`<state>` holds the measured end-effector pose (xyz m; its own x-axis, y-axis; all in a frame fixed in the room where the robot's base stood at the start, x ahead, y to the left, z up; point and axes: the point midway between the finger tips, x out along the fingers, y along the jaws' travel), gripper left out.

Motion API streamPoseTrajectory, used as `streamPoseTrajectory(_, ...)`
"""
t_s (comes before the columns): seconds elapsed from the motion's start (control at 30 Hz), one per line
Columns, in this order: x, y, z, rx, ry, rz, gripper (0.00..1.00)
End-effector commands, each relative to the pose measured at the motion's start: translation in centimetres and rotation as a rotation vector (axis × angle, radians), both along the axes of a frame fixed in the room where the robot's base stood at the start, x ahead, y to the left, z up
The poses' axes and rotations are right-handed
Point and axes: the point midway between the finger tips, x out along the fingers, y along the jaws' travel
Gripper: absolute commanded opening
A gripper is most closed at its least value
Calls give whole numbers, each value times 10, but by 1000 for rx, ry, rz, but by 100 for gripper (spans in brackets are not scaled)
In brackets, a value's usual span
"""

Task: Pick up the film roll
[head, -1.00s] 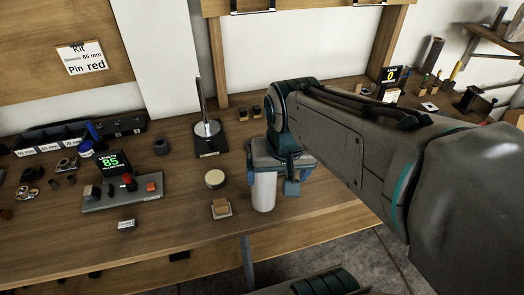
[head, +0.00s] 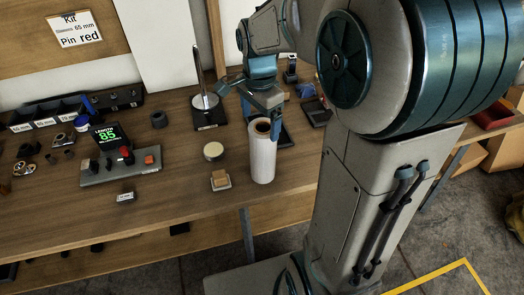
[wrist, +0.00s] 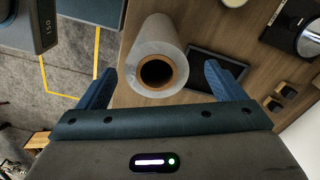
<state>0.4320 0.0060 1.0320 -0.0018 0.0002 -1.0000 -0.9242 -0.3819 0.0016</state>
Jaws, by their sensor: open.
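The film roll (head: 262,158) is a white, upright cylinder with a brown core, standing on the wooden workbench near its front edge. In the wrist view the film roll (wrist: 153,40) shows its open core end between the two blue fingers. My gripper (head: 251,109) is open and empty beside the roll's upper end, on its far side in the head view. In the wrist view my gripper (wrist: 159,72) has one finger on each side of the roll's end, with gaps. Whether either finger touches it I cannot tell.
Left of the roll are a small tan block (head: 220,180) and a round pale-lidded item (head: 213,151). A metal spindle on a dark base (head: 208,110) stands behind. A control panel with a green display (head: 108,139) is farther left. My arm hides the bench's right part.

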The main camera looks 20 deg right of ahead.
Motion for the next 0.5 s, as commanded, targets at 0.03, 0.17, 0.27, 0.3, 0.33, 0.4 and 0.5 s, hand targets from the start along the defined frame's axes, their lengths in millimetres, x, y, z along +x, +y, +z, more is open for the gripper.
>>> streamPoseTrajectory(0.03,0,0,-9,0,3,0,89)
streamPoseTrajectory(0.17,0,0,-23,0,1,1,89)
streamPoseTrajectory(0.27,0,0,-28,0,0,1,89)
streamPoseTrajectory(0.3,-1,-1,-31,0,1,1,89)
streamPoseTrajectory(0.33,-1,-2,-34,0,1,1,89)
streamPoseTrajectory(0.4,-2,-4,-44,0,3,2,89)
streamPoseTrajectory(0.5,-3,-8,-59,1,4,2,89)
